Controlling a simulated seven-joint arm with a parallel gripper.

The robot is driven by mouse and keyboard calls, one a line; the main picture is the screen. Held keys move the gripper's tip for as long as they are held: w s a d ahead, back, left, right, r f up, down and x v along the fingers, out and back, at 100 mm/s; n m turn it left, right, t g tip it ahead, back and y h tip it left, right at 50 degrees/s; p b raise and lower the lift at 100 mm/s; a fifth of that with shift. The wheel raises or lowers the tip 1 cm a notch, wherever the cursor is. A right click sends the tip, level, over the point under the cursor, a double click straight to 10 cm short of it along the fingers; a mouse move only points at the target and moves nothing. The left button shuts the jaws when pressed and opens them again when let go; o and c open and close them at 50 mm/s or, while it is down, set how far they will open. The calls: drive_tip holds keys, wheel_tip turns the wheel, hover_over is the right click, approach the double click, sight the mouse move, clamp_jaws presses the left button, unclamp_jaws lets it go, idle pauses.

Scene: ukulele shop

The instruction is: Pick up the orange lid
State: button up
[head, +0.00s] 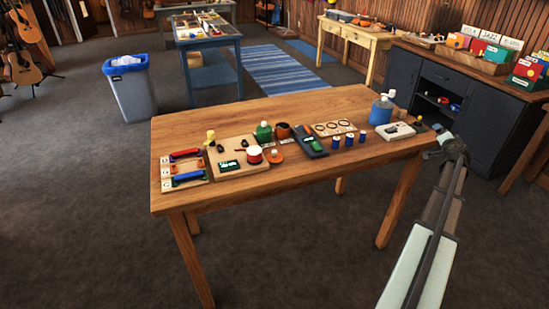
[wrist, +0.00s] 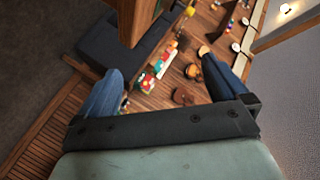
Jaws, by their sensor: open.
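The orange lid (head: 275,156), a small disc with a pale knob, lies on the wooden table (head: 330,184) in the head view. It is just right of a small red pan (head: 254,155) that sits on a light board. My gripper (head: 446,139) is at the table's right end, well to the right of the lid. In the wrist view my gripper (wrist: 160,64) is open, with its two blue fingers spread and nothing between them. The wrist view is tilted toward the room, and I cannot make out the lid there.
A blue pump bottle (head: 381,109) stands near my gripper. The table's front strip is clear. A dark cabinet (head: 455,100) stands behind right.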

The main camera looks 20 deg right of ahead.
drive_tip(key=w+a+r+y, duration=0.1)
drive_tip(key=w+a+r, duration=0.45)
drive_tip(key=w, duration=0.25)
drive_tip(key=w+a+n+y, duration=0.3)
drive_tip(key=w+a+y, duration=0.2)
drive_tip(key=w+a, duration=0.55)
drive_tip(key=g+y, duration=0.3)
drive_tip(key=g, duration=0.9)
approach(274, 151)
drive_tip(key=shift+n, duration=0.4)
wheel_tip(274, 151, down, 4)
drive_tip(key=shift+s+f, duration=0.1)
drive_tip(key=shift+f, duration=0.15)
drive_tip(key=shift+d+f, duration=0.2)
drive_tip(key=shift+f, duration=2.75)
